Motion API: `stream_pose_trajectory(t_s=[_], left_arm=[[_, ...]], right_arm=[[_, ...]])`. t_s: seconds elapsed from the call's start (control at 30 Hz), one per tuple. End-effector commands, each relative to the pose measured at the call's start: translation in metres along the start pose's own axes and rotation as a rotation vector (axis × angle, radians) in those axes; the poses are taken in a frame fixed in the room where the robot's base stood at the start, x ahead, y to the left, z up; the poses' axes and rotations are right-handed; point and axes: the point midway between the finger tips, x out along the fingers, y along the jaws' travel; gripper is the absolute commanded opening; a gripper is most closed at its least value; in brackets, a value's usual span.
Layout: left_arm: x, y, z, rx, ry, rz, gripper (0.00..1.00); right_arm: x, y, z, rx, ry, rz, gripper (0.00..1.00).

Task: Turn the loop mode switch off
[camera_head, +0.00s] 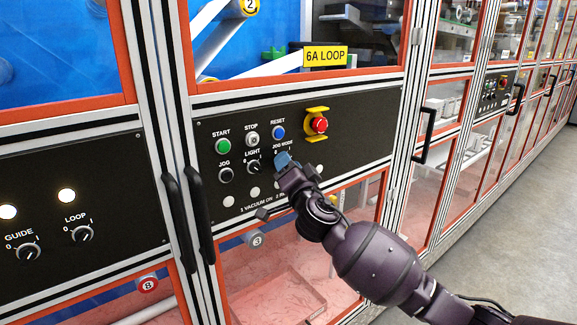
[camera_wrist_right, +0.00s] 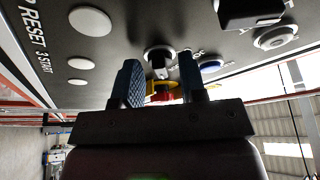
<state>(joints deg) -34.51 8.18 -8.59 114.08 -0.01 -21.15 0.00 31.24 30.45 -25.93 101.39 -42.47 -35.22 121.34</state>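The black LOOP switch (camera_head: 82,233) is a rotary knob on the left panel, with 0 and 1 marks and a lit lamp above it. My right gripper (camera_head: 285,163) is at the middle panel, in front of the small switch under a label that seems to read JOG MODE. In the right wrist view, the gripper (camera_wrist_right: 161,82) has its two blue fingers apart, with a dark knob (camera_wrist_right: 159,56) in the gap just beyond or between the tips. I cannot tell whether they touch it. The head view hides that knob behind the fingers. My left gripper is not in view.
The middle panel holds a green START button (camera_head: 223,146), a STOP button (camera_head: 252,139), a blue RESET button (camera_head: 278,132), a LIGHT knob (camera_head: 254,167) and a red emergency stop (camera_head: 319,124) with a yellow guard. Black door handles (camera_head: 197,215) stick out between the panels. Open floor lies right.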

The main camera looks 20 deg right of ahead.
Motion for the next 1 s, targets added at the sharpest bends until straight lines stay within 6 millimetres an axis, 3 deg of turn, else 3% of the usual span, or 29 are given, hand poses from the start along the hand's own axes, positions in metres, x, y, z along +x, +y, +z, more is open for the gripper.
stream_pose_trajectory(t_s=[0.03,0.23,0.67,1.0], left_arm=[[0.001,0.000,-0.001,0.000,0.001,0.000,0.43],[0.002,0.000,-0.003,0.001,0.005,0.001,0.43],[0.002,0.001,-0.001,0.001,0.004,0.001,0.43],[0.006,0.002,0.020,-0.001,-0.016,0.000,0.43]], right_arm=[[0.000,0.000,0.000,0.000,0.000,0.000,0.31],[0.000,0.000,0.000,0.000,0.000,0.000,0.00],[0.001,-0.001,-0.002,-0.007,0.004,-0.004,0.00],[0.001,0.003,-0.001,-0.115,0.007,-0.049,0.00]])
